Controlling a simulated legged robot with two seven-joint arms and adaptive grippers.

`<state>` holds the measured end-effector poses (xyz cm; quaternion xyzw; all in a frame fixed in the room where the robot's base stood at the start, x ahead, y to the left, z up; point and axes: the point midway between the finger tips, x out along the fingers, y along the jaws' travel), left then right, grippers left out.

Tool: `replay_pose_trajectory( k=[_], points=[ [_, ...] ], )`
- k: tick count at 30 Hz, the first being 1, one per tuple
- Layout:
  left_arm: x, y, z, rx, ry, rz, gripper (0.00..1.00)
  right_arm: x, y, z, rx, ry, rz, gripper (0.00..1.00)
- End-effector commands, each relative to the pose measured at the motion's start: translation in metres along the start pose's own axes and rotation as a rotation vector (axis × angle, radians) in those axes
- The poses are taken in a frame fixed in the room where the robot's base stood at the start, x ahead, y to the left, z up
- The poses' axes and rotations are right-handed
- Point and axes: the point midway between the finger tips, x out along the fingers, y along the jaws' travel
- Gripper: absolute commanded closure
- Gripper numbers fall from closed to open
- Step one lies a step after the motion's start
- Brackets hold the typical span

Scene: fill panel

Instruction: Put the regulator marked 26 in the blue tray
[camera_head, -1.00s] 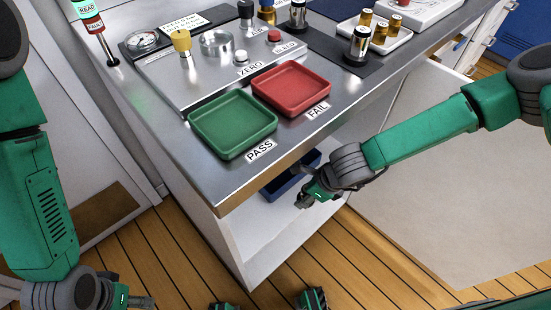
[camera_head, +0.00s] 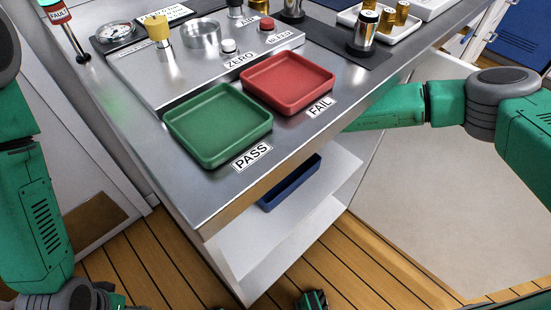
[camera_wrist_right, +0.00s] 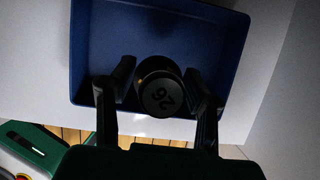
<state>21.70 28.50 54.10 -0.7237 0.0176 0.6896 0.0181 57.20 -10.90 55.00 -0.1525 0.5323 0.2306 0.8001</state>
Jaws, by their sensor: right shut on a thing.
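The regulator marked 26 (camera_wrist_right: 161,92) is a dark, round piece in the right wrist view, with its number facing the camera. My right gripper (camera_wrist_right: 158,82) is shut on it, one finger on each side. Behind it is the blue tray (camera_wrist_right: 225,50), over whose near part the regulator appears; whether it touches the tray floor I cannot tell. In the head view the blue tray (camera_head: 290,186) stands on the shelf under the counter, partly hidden by the counter. My right gripper is hidden there. My left gripper (camera_head: 112,299) is at the bottom left, cut by the frame edge.
The metal counter (camera_head: 225,192) overhangs the white shelf (camera_head: 265,240). A green PASS tray (camera_head: 218,125) and a red FAIL tray (camera_head: 288,82) stand on top, before a test panel (camera_head: 150,72). Several brass pieces (camera_head: 387,20) sit in a white tray at the back right.

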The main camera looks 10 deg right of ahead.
Motion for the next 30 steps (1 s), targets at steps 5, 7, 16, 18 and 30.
replay_pose_trajectory(
  k=[5, 7, 16, 18, 30],
  points=[
    [0.004, 0.001, 0.000, 0.001, 0.000, 0.001, 0.37, 0.005, 0.001, 0.013, 0.000, 0.000, -0.002, 1.00],
    [0.006, 0.001, 0.000, 0.001, 0.001, 0.001, 0.37, 0.007, 0.002, 0.019, -0.001, 0.000, -0.003, 1.00],
    [0.022, 0.000, 0.001, 0.000, 0.000, 0.000, 0.37, 0.040, 0.002, 0.005, -0.002, 0.001, -0.004, 1.00],
    [0.021, 0.000, 0.001, 0.000, 0.000, 0.000, 0.37, 0.039, 0.001, 0.005, -0.002, 0.000, -0.003, 1.00],
    [0.024, 0.001, 0.001, 0.001, 0.001, 0.001, 0.37, 0.046, 0.001, 0.002, -0.002, 0.000, -0.003, 1.00]
  ],
)
